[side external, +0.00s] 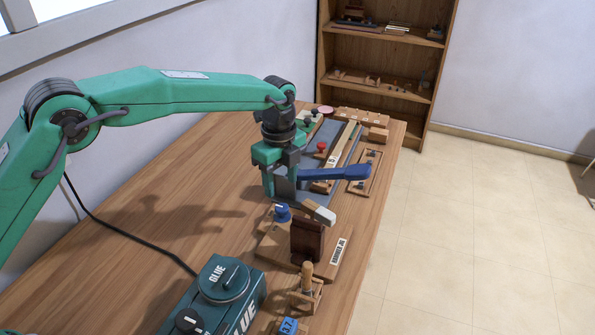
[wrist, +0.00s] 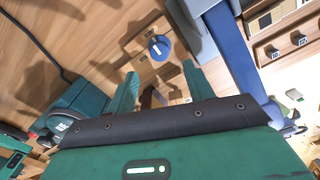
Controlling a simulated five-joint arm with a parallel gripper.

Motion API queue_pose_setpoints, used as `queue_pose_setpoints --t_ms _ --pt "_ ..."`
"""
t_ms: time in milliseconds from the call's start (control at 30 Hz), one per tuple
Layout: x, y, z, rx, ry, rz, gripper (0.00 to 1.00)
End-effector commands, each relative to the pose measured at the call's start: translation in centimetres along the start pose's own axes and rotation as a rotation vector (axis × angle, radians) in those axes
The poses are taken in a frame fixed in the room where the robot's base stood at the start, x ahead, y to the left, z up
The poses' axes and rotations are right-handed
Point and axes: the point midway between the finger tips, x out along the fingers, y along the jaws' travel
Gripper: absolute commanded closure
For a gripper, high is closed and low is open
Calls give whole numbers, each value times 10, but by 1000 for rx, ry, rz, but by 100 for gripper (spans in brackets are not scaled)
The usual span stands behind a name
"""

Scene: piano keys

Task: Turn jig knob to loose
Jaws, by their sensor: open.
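The blue jig knob (side external: 283,212) stands on the wooden hammer jig board (side external: 333,264), below my gripper. In the wrist view the knob (wrist: 161,47) has a pale mark on top and sits on a light wooden block, beyond my fingertips. Any setting words around it are too small to read. My gripper (side external: 281,192) points down above the knob, apart from it. In the wrist view its two green fingers (wrist: 162,82) are spread and empty, with the knob roughly in line with the gap.
A dark wooden block (side external: 307,241) and a pale-tipped hammer piece (side external: 319,212) stand close to the knob's right. A blue bar (side external: 343,174) reaches right at gripper height. A green glue unit (side external: 222,281) stands in front.

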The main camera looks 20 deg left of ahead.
Motion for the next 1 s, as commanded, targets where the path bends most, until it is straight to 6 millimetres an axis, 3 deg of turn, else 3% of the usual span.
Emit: queue_pose_setpoints --t_ms 600,1000 --pt "65 1 0 -2 0 2 48" --pt "73 1 0 -2 0 1 48"
